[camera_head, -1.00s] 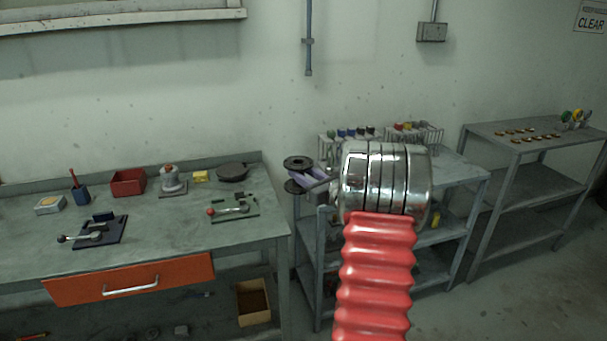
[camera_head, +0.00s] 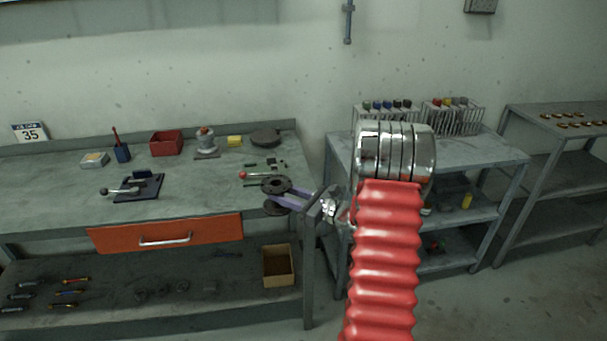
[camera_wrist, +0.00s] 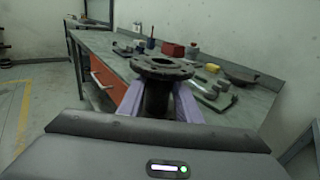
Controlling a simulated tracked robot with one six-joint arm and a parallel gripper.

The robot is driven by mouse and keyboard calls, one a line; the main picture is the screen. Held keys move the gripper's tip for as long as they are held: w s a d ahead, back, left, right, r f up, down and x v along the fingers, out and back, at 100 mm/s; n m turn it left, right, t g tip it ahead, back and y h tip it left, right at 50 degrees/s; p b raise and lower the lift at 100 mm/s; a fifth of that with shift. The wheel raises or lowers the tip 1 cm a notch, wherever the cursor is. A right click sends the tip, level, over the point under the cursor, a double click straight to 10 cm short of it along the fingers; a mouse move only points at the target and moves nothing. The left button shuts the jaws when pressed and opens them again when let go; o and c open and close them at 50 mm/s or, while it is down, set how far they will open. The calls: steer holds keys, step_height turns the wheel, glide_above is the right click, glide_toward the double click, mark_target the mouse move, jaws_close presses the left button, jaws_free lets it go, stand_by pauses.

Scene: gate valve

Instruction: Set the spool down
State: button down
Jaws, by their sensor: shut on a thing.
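The spool is a dark piece with a round bolt-holed flange (camera_head: 276,184) at its top and another flange below. It also shows upright in the wrist view (camera_wrist: 161,67). My gripper (camera_head: 285,198) is shut on the spool's neck, with a purple finger on each side of it in the wrist view (camera_wrist: 158,103). In the head view the spool overlaps the front right part of the workbench (camera_head: 210,180). I cannot tell its exact height over the bench, and its lower end is partly hidden in the wrist view.
The bench holds a black fixture with a lever (camera_head: 139,188), a red box (camera_head: 166,143), a grey round-topped device (camera_head: 206,143), a yellow block (camera_head: 235,141) and a dark disc (camera_head: 265,136). A grey shelf cart (camera_head: 480,150) stands to the right.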

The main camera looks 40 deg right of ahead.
steer(key=s+a+f+n+g+y, duration=0.1)
steer(key=a+f, duration=0.3)
steer(key=a, duration=0.5)
steer(key=s+a+f+n+g+y, duration=0.2)
steer(key=a+f+n+g+y, duration=0.1)
steer(key=a, duration=0.7)
steer(key=s+a+f+n+g+y, duration=0.1)
steer(key=a+f+y, duration=0.3)
steer(key=a, duration=0.6)
steer(key=shift+s+f+n+g, duration=0.3)
steer(key=shift+f+n+g, duration=0.3)
steer(key=shift+f+n, duration=0.3)
steer(key=shift+s+d, duration=0.1)
